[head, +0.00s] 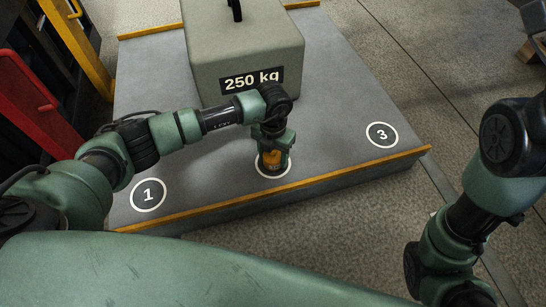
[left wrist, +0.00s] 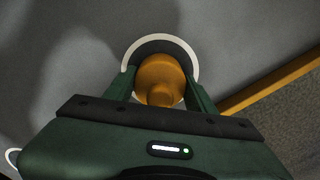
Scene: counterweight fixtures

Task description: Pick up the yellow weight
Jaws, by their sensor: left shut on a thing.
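The yellow weight (head: 271,159) stands on the grey platform (head: 215,170), over a white-ringed mark near the front edge. In the left wrist view the yellow weight (left wrist: 160,80) shows as a rounded orange-yellow body with a knob, inside the white ring. My left gripper (head: 272,150) reaches down from above and is shut on the yellow weight, with one finger on each side of it. The left wrist view shows both fingers of this gripper (left wrist: 160,88) against it. The fingers hide part of its sides. My right arm shows at the right, but its gripper is out of view.
A large grey block labelled 250 kg (head: 245,50) stands behind the weight on the platform. Ring mark 1 (head: 148,195) and ring mark 3 (head: 382,135) are empty. A yellow strip runs along the platform's front edge. Red (head: 35,100) and yellow posts stand at the left.

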